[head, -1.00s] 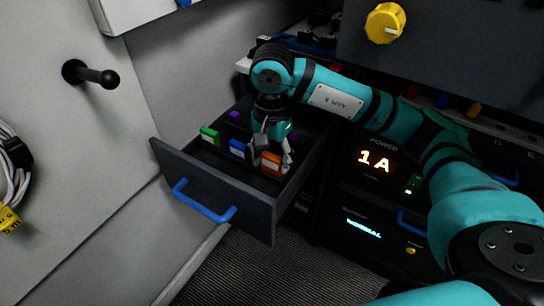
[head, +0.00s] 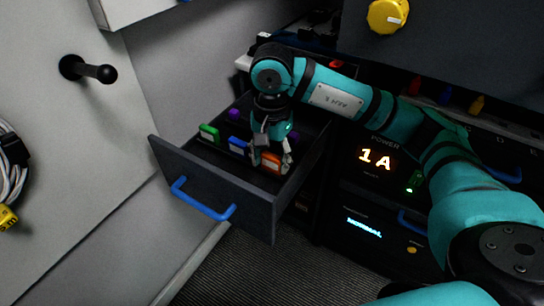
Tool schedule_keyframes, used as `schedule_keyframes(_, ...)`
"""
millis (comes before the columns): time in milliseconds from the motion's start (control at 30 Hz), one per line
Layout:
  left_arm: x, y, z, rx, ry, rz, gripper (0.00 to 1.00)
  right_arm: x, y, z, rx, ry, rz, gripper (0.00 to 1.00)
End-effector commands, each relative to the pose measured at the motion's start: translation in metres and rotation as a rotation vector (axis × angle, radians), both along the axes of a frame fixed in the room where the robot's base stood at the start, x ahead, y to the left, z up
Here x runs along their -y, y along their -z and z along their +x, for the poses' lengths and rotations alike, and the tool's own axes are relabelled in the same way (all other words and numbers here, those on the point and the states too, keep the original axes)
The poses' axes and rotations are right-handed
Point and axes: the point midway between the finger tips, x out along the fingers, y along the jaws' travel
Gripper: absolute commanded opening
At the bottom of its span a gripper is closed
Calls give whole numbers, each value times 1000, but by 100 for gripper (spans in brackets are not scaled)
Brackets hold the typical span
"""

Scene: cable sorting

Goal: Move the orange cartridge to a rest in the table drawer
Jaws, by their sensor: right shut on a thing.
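The table drawer (head: 215,185) is pulled open, with a dark front and a blue handle (head: 203,199). The orange cartridge (head: 271,161) is inside the drawer, near its front right. My right gripper (head: 270,160) reaches down into the drawer and is shut on the orange cartridge, a finger on either side. The cartridge's underside is hidden, so I cannot tell whether it touches a rest. A green cartridge (head: 209,133) and a blue cartridge (head: 238,145) stand to its left in the drawer. My left gripper is not in view.
A purple piece (head: 234,114) lies further back in the drawer. A dark cabinet with a lit "1A" display (head: 375,160) stands right of the drawer. A black peg (head: 90,70) sticks out of the left wall panel, above a coiled cable (head: 12,175).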

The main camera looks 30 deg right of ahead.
Motion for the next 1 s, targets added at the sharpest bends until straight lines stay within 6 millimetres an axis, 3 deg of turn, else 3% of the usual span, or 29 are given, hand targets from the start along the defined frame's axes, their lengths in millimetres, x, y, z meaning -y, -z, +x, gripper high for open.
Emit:
schedule_keyframes(167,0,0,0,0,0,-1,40,0,0,0,0,0,0,21)
schedule_keyframes(200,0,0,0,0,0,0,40,0,0,0,0,0,0,50)
schedule_keyframes(400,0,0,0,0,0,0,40,0,0,0,0,0,0,75)
schedule_keyframes(600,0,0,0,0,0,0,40,0,0,0,0,0,0,77)
schedule_keyframes(767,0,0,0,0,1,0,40,0,0,0,0,0,0,98)
schedule_keyframes(1000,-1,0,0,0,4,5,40,0,0,0,0,0,0,98)
